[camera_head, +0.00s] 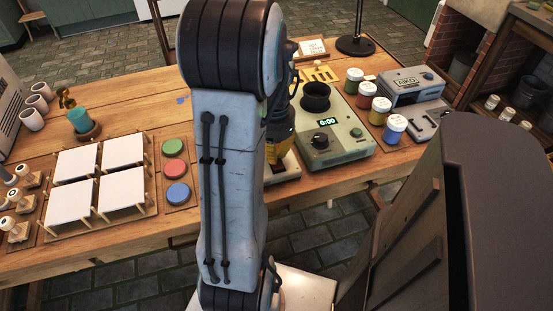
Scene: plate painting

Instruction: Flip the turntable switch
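My arm stands upright in the middle of the camera_head view and covers part of the table. A dark and yellow part of my arm's end, likely my gripper (281,128), shows just right of the arm. Its fingertips are hidden, so I cannot see whether it is open or holds anything. A pale device (285,168) with a bit of red shows partly beneath it, mostly hidden by the arm. I cannot tell whether this is the turntable, and no switch is clearly visible.
A green device (345,150) with a 0:00 display, knob and black cup stands right of the arm. Several paint jars (380,111) and a grey AIKO machine (409,85) are farther right. White square panels (76,164) and three coloured discs (173,147) lie left on the wooden table (130,92).

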